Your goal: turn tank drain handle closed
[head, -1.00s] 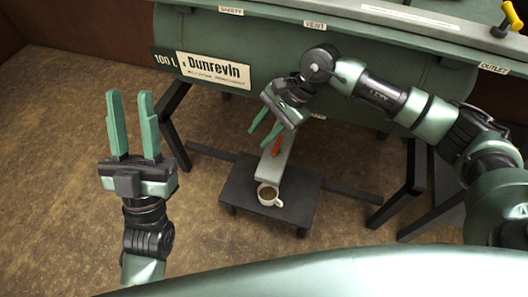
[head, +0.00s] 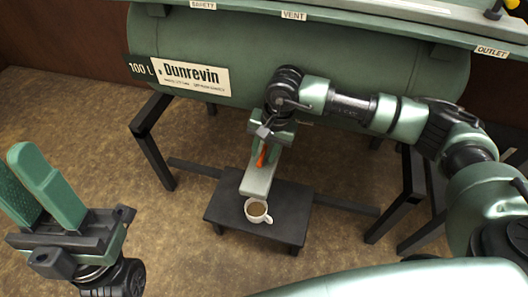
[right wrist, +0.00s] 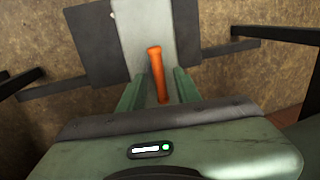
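The orange drain handle (head: 263,156) shows below the green tank (head: 330,105), above a light grey sloping piece (head: 259,181). In the right wrist view the handle (right wrist: 157,75) lies lengthwise between the fingers of my right gripper (right wrist: 158,88), with a gap on both sides. My right gripper (head: 262,153) is open around the handle, its fingers partly hidden in the head view. The drain valve itself is hidden behind my wrist. My left gripper (head: 22,170) is open and empty at the left edge, away from the tank.
A white cup (head: 251,217) with brown liquid stands on a low dark table (head: 290,210) at the end of the grey piece. The tank's black legs (head: 155,150) and bars flank the table.

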